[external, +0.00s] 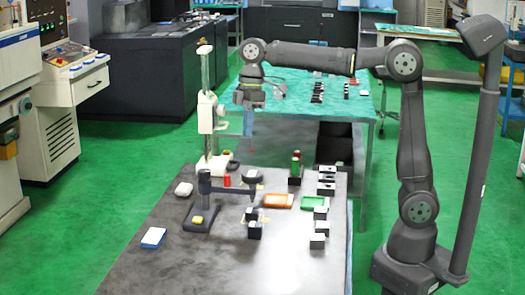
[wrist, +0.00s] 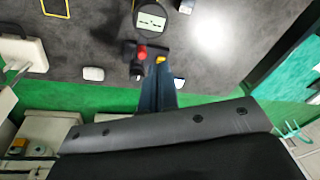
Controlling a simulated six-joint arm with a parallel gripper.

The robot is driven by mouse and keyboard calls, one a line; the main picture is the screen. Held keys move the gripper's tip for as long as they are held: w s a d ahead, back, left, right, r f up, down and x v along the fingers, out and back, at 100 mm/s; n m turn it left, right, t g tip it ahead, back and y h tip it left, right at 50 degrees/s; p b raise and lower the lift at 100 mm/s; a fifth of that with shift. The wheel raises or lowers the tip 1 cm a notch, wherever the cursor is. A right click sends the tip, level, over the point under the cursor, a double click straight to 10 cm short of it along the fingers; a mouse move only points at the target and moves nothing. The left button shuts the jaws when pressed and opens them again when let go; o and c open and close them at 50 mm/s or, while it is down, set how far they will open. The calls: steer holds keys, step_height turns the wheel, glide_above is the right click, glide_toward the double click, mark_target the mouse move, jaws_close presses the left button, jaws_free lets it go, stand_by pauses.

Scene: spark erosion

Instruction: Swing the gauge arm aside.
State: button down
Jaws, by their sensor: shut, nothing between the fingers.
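The gauge stand (external: 200,214) has a dark base on the grey table, with a short post and a horizontal gauge arm (external: 228,190). The arm reaches right from the post and carries a round dial gauge (external: 253,176) over a small dark block. In the wrist view, the gauge face (wrist: 151,21) is at the top, and a red knob (wrist: 142,51) shows on the stand just below it. My gripper (external: 248,134) is shut and empty, high above the table and behind the stand in the external view. Its fingers point down, apart from the gauge arm.
A tall white column stand (external: 207,110) rises just left of my gripper. A white mouse-like object (external: 183,188) and a blue-white block (external: 153,237) lie near the stand. An orange tray (external: 277,201), a green tray (external: 313,203) and several dark blocks occupy the right side.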

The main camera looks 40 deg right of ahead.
mark_target(254, 177)
steer(key=s+a+f+n+t+h, duration=0.3)
steer(key=s+a+n, duration=0.2)
steer(key=s+n, duration=0.5)
steer(key=n, duration=0.3)
steer(key=shift+s+a+n+h, duration=0.3)
steer(key=shift+s+a, duration=0.05)
steer(key=shift+a, duration=0.05)
steer(key=shift+f, duration=0.15)
steer(key=x, duration=0.3)
steer(key=w+d+x, duration=0.1)
steer(key=x, duration=0.3)
steer(key=w+x, duration=0.1)
steer(key=x, duration=0.2)
steer(key=shift+w+d, duration=0.1)
steer(key=shift+d, duration=0.1)
steer(key=shift+w+d, duration=0.5)
steer(key=shift+w, duration=0.2)
steer(key=shift+d, duration=0.1)
